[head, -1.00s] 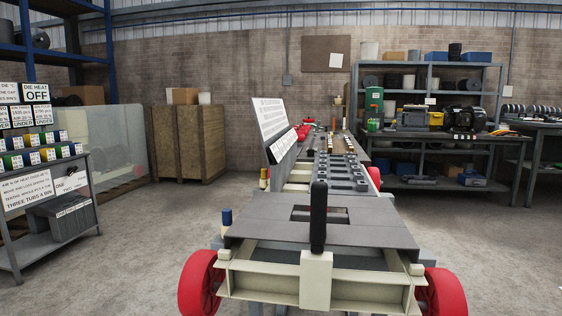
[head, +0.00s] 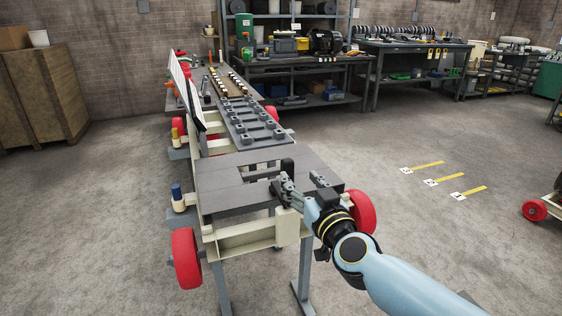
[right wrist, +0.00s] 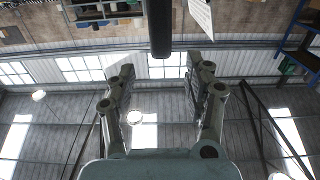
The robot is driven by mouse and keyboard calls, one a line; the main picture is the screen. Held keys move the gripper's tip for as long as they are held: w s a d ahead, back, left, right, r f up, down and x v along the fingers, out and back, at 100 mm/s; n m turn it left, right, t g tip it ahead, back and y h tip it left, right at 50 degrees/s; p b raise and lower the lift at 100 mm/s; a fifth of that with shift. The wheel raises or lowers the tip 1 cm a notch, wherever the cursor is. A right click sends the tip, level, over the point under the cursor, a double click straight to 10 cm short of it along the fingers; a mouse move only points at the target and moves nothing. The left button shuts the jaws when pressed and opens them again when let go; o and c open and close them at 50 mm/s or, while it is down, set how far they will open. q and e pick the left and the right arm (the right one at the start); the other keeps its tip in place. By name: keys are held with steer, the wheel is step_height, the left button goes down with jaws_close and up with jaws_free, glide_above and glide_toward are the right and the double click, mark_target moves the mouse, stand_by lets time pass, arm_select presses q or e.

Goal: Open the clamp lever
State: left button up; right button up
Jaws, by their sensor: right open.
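The clamp lever is a black upright handle (head: 287,166) on a cream block (head: 287,227) at the near end of the long wheeled bench (head: 225,195). My right gripper (head: 302,182) is open at the lever, in from the right, and partly covers its lower part. In the right wrist view the lever (right wrist: 160,28) hangs from the top edge, in line with the gap between the open fingers (right wrist: 160,72). The fingers appear apart from it, with nothing between them. My left gripper is out of view.
Red wheels (head: 186,258) flank the bench. A grey row of blocks (head: 250,121) and an upright white board (head: 190,92) stand farther along it. Shelves and a workbench (head: 400,52) line the back. The floor to the right is clear around yellow marks (head: 442,181).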

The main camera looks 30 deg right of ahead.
mark_target(290, 168)
steer(key=b+x, duration=0.1)
steer(key=x, duration=0.7)
steer(key=shift+a, duration=0.1)
jaws_close()
